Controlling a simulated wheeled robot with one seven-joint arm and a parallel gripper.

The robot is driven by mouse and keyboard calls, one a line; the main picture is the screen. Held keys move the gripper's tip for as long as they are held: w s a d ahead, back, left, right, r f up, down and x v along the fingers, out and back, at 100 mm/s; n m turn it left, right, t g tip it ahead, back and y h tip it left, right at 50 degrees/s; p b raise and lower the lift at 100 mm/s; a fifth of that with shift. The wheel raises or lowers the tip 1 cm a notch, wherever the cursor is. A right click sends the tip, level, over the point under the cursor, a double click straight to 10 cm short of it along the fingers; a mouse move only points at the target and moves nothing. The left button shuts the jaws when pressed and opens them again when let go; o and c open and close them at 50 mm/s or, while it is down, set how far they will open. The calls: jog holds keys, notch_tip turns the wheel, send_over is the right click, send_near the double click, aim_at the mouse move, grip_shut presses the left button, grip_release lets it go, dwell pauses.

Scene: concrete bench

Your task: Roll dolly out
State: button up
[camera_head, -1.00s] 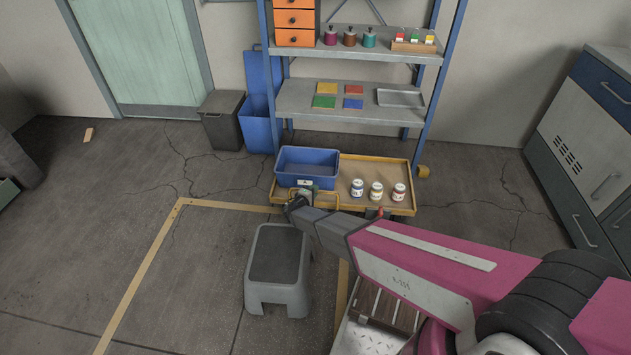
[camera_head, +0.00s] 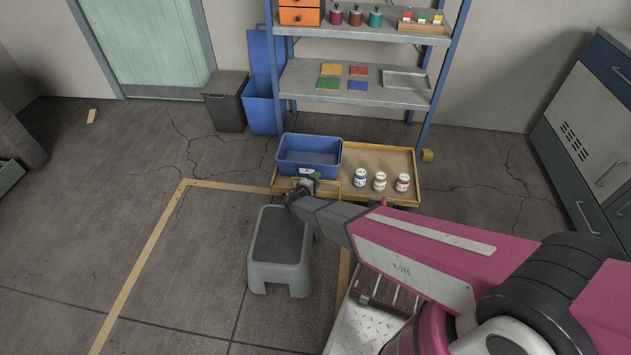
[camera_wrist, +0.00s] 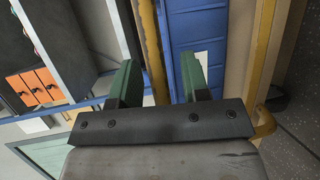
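The dolly (camera_head: 388,157) is a low, flat cart with a yellow rim, standing at the foot of the shelf rack. Its left half carries a blue bin (camera_head: 308,157); several small jars (camera_head: 380,181) stand on its right half. A yellow handle (camera_head: 327,187) is on its front side. My gripper (camera_head: 302,188) is at the handle. In the wrist view, the green fingers (camera_wrist: 157,78) stand apart, with a yellow bar (camera_wrist: 152,45) between them, close to the left finger. A gap shows between bar and right finger. The arm hides part of the dolly's front.
A grey step stool (camera_head: 280,250) stands on the floor just in front of the dolly's left part. Yellow tape (camera_head: 140,260) marks the floor. The rack (camera_head: 300,82) rises behind, with a grey bin (camera_head: 225,102) to its left. Open floor lies left of the stool.

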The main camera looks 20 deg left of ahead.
jog(key=v, duration=1)
jog(key=shift+s+r, duration=0.1)
jog(key=shift+s, duration=0.25)
jog(key=w+d+r+m+g+h, duration=0.2)
jog(key=w+d+r+m+g, duration=0.15)
jog(key=d, duration=0.65)
jog(key=w+d+r+m+g+h, duration=0.25)
jog(key=w+d+r, duration=0.2)
jog(key=d, duration=0.55)
jog(key=w+d+r+m+g+h, duration=0.25)
jog(key=w+d+g, duration=0.2)
jog(key=d, duration=0.55)
jog(key=s+d+r+m+g+y, duration=0.2)
jog(key=d+r+m+y, duration=0.2)
jog(key=d, duration=0.9)
jog(key=s+d+r+m+g+y, duration=0.1)
jog(key=d+r+m+g+y, duration=0.2)
jog(key=d+r, duration=0.8)
jog(key=d+m+y, duration=0.2)
jog(key=d, duration=0.1)
jog(key=shift+s, duration=0.4)
